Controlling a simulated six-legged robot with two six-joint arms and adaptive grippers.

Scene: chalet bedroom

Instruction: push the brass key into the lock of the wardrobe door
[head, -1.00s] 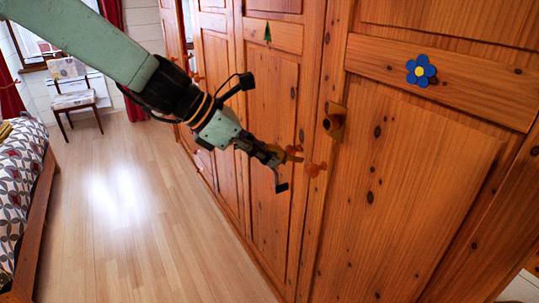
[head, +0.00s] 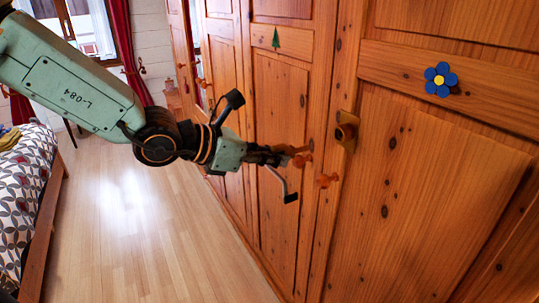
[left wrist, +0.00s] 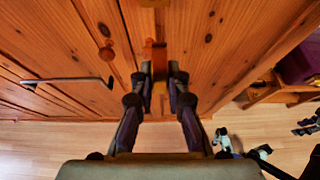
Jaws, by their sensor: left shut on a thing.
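My left gripper (head: 282,156) comes in from the left in the head view, shut on the brass key (head: 301,159). In the left wrist view the gripper (left wrist: 160,75) points at the wardrobe, with the key (left wrist: 159,62) between its fingers. The brass lock (head: 346,130) is a raised fitting on the wardrobe door (head: 430,185) with a blue flower. It sits right of and higher than the key in the head view, and the two look apart. The part of the key inside the jaws is hidden.
A bed (head: 30,190) stands at the left, with clear floor (head: 150,230) between.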

